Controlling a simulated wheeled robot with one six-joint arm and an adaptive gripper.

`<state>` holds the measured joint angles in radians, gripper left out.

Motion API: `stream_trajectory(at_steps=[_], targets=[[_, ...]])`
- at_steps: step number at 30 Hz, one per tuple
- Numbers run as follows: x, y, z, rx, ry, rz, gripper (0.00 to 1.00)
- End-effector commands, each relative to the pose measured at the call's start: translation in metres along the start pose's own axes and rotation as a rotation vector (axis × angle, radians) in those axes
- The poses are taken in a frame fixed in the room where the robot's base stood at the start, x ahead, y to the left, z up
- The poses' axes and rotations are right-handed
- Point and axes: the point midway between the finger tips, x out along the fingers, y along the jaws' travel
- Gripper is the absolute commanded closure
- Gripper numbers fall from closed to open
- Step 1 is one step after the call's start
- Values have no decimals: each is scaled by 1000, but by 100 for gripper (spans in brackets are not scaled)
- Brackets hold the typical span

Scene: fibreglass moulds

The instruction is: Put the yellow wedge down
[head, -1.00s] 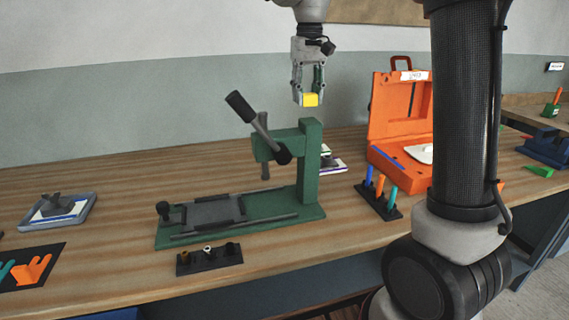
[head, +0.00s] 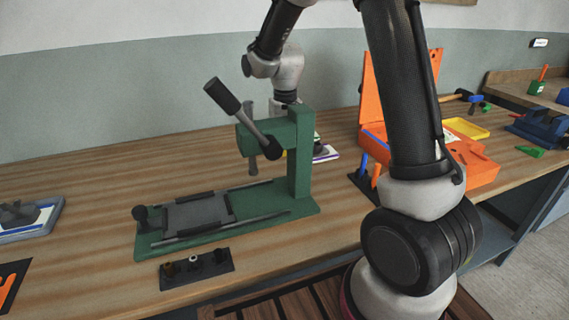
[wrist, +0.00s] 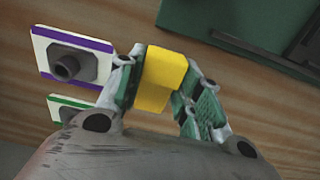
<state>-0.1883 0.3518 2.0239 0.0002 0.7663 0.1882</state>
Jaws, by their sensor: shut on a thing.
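The yellow wedge (wrist: 160,80) is held between the two green-padded fingers of my gripper (wrist: 163,75) in the wrist view. Wooden table top shows beneath it; whether it touches the wood I cannot tell. In the head view my gripper is low behind the upright of the green press (head: 300,165), which hides the fingers and nearly all of the wedge.
In the wrist view a purple-edged plate (wrist: 43,48) with a grey part and a green-edged plate (wrist: 58,102) lie left of my gripper. The green press base (wrist: 190,18) is at upper right. An orange case (head: 372,90) stands right of the press.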

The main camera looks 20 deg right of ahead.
Motion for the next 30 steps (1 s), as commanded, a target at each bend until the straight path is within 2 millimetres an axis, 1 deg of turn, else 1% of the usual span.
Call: stream_trajectory(at_steps=[1,3,8,12,15,18,27,28,30], targets=[[10,0,1,0,-3,1,88],[20,0,1,0,-2,1,88],[33,0,0,0,-1,0,88],[57,0,1,0,-5,1,88],[68,0,1,0,-3,0,88],[72,0,0,0,1,0,88],[74,0,0,0,0,0,88],[74,0,0,0,0,0,61],[74,0,0,0,1,0,48]])
